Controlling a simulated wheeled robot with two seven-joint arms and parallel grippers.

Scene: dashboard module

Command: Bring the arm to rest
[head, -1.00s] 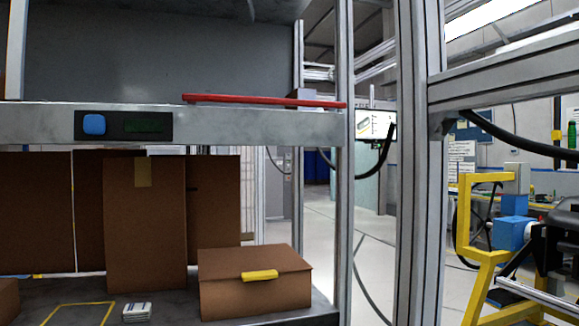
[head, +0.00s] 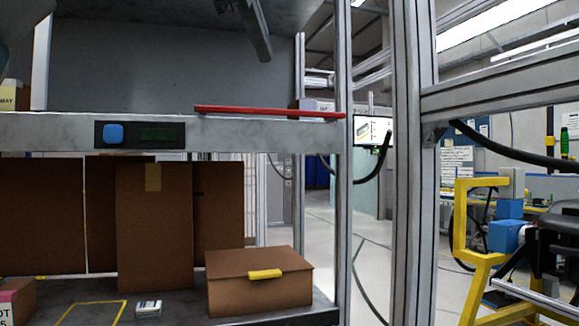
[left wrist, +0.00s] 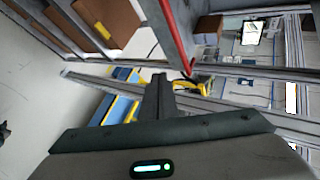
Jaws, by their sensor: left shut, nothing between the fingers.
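My left gripper (head: 262,45) hangs into the top of the head view, in front of the grey back panel and above the red bar. It is shut and empty. In the left wrist view its closed fingers (left wrist: 160,92) point away from the camera, with nothing between them. The dashboard module (head: 140,135), a dark plate with a blue button (head: 113,133) and a dark green panel, sits on the grey shelf beam (head: 55,133), left of and below the gripper. The gripper is apart from it. My right gripper is not in view.
A red bar (head: 270,113) lies along the shelf edge; it also shows in the left wrist view (left wrist: 172,35). Brown boxes (head: 260,282) stand on the lower shelf. Metal uprights (head: 409,200) stand to the right, with a yellow frame (head: 462,230) beyond.

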